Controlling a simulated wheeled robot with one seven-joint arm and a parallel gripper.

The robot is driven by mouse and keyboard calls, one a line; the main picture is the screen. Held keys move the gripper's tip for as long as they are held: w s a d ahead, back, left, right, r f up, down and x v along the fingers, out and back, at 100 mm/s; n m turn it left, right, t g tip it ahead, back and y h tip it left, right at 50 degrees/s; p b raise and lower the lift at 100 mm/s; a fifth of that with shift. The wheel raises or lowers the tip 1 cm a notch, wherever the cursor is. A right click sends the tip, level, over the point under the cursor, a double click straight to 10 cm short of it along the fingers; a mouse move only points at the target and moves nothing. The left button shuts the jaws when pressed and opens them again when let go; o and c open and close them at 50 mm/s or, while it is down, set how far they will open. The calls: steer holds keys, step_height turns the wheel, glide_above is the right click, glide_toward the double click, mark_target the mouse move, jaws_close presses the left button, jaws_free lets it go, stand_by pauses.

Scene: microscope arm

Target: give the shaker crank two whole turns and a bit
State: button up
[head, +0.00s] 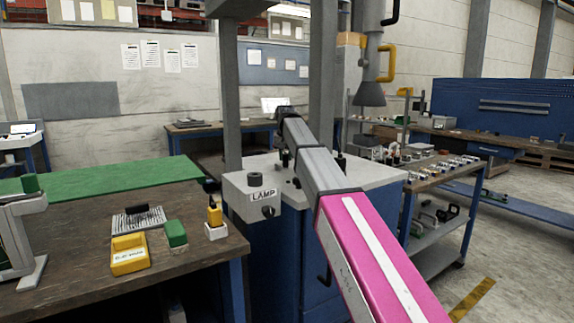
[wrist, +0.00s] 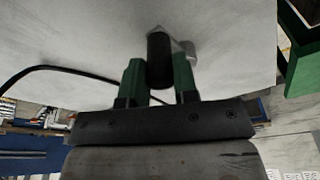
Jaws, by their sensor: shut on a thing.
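In the wrist view, my gripper (wrist: 159,70) has its two green fingers on either side of a black upright handle (wrist: 159,58) and is shut on it. A light grey metal crank arm (wrist: 187,47) shows behind the handle, against a pale grey surface. In the head view, my pink and grey arm reaches over the grey top of a blue cabinet (head: 375,176). My arm hides the gripper, and I cannot make out the crank there.
A cart (head: 445,175) with small parts stands at right. A black cable (wrist: 50,70) crosses the wrist view.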

steer(key=o, duration=0.6)
steer(key=shift+c, duration=0.2)
steer(key=shift+r, duration=0.1)
steer(key=shift+w+v, duration=0.25)
steer(key=shift+v, duration=1)
steer(key=shift+w+v, duration=0.25)
steer(key=shift+v, duration=1)
steer(key=shift+w+v, duration=0.3)
steer(key=shift+v, duration=0.95)
steer(key=shift+r, duration=0.25)
steer(key=shift+s+x, duration=0.3)
steer(key=shift+x, duration=1.05)
steer(key=shift+s+x, duration=0.25)
steer(key=shift+x, duration=1.05)
steer(key=shift+s+x, duration=0.3)
steer(key=shift+x, duration=1.05)
steer(key=shift+f, duration=0.15)
